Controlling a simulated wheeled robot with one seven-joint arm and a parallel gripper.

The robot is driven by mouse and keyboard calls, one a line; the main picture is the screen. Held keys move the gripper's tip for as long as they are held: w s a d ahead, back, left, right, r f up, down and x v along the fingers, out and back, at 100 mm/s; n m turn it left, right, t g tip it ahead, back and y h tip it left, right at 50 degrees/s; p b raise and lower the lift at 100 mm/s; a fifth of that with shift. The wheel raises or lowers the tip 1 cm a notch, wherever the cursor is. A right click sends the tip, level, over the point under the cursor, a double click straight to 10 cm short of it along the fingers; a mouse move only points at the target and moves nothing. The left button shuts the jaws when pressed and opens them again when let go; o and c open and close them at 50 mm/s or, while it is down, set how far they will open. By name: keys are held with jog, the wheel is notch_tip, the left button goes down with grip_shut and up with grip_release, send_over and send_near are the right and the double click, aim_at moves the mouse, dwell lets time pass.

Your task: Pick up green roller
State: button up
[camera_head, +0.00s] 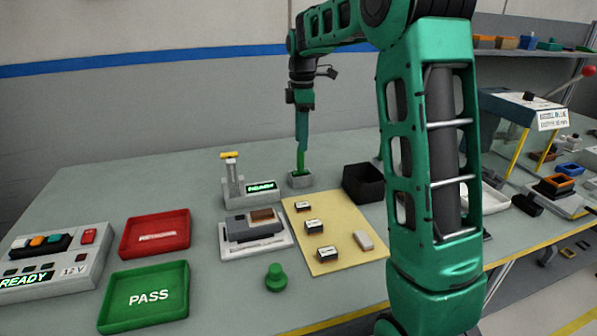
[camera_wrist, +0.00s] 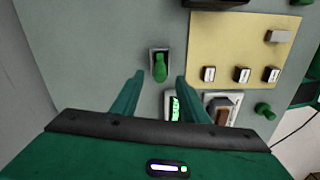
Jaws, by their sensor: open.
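The green roller (camera_wrist: 160,67) stands in a small grey holder (camera_wrist: 152,53) in the wrist view. In the head view its green handle (camera_head: 300,161) rises from the same grey holder (camera_head: 300,181) at the back of the table. My gripper (camera_wrist: 157,82) is open and empty, with its two green fingers apart on either side of the roller in the picture. In the head view my gripper (camera_head: 303,132) hangs just above the holder, pointing down. Its fingers and the roller are both green and overlap there, so the exact gap cannot be told.
A black bin (camera_head: 364,181) stands right of the holder, and a grey device with a lit display (camera_head: 262,188) stands left. A yellow mat (camera_head: 341,238) with small blocks lies in front. A green knob-shaped piece (camera_head: 275,279), red tray (camera_head: 155,222) and green tray (camera_head: 118,313) lie nearer.

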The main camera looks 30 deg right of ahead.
aim_at(301, 160)
jog(key=shift+f, duration=4.15)
grip_shut()
